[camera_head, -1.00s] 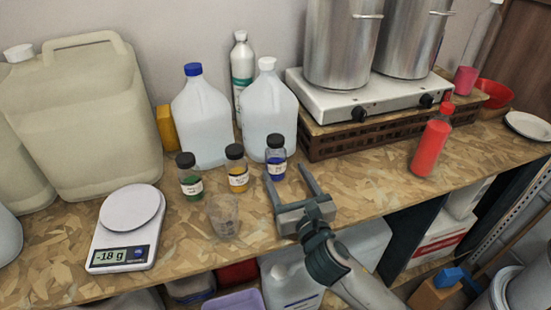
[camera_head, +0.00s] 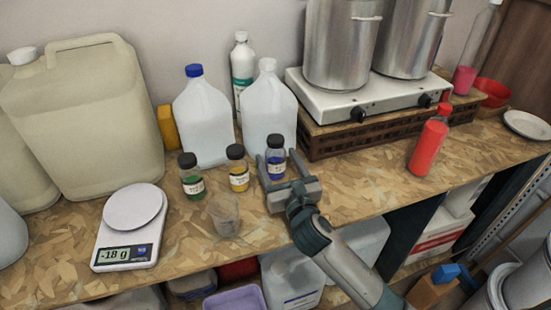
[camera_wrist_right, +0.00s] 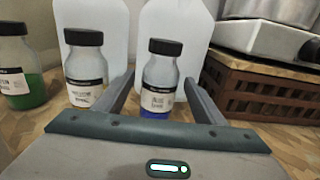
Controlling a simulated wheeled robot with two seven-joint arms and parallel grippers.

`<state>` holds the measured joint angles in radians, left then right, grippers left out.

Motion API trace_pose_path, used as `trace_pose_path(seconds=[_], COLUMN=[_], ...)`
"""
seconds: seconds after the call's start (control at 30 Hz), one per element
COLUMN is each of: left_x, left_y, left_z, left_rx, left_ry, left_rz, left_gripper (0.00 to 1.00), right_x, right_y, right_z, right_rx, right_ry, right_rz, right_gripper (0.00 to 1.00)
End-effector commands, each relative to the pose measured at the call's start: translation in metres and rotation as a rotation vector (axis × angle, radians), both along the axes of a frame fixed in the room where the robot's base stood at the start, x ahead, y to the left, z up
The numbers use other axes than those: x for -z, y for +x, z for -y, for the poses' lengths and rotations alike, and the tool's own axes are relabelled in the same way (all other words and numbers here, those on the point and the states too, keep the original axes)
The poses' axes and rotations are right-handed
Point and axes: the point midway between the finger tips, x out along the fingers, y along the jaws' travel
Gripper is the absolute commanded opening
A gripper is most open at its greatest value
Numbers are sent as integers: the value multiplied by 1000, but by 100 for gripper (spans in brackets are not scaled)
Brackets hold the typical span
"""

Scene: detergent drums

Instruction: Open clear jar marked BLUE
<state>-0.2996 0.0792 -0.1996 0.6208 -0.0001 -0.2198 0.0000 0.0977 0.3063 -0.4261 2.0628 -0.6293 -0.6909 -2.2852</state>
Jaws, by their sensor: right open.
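The clear jar marked BLUE (camera_head: 276,163) stands upright on the bench with its black cap (camera_head: 276,141) on and blue contents at the bottom. Its white label faces me in the right wrist view (camera_wrist_right: 157,100). My right gripper (camera_head: 277,156) is open, with one finger on each side of this jar. In the wrist view the jar stands between the fingers, with a gap at least on the right; contact on the left is hard to judge. My left gripper is not in view.
A yellow jar (camera_head: 237,170) and a green jar (camera_head: 190,178) stand to the left, near a clear beaker (camera_head: 225,215). White jugs (camera_head: 268,105) stand close behind. A slatted crate (camera_head: 340,136) under a hotplate is to the right. Bench between it and the red bottle (camera_head: 428,145) is clear.

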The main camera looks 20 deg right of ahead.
Motion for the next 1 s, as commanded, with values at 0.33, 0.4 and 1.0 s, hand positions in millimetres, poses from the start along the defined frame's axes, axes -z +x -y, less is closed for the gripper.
trace_pose_path(seconds=[0.33,0.4,1.0], left_x=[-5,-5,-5], left_y=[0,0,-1], left_z=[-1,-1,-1], left_rx=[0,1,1], left_ry=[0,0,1], left_rz=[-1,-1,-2], left_gripper=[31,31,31], right_x=[0,0,0], right_y=[21,21,21], right_z=[0,0,0], right_rx=[-1,-1,-1], right_ry=[0,0,0], right_rz=[0,0,1], right_gripper=[64,64,17])
